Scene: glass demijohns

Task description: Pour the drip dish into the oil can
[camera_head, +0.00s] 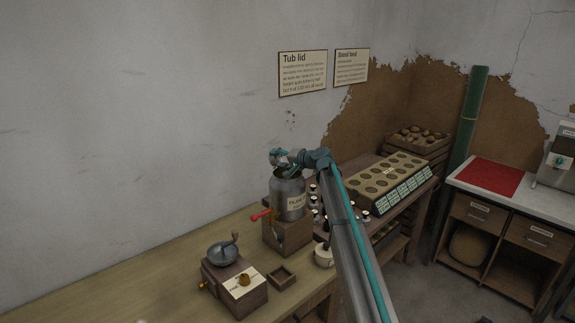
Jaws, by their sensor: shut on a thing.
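A grey metal can (289,204) with a pale label stands upright on a wooden block on the bench. It looks like the oil can, but its label is too small to read surely. My gripper (282,158) is just above the can's mouth. It is shut on a small pale grey thing (277,153), which seems to be the drip dish. Its tilt and contents are too small to make out. The gripper and arm hide part of the can's top.
A wooden grinder box (235,285) and a small open wooden tray (282,278) stand in front. A red handle (261,215) sticks out left of the can. Right are small bottles, a pale round pot (324,254) and a rack with round holes (390,178).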

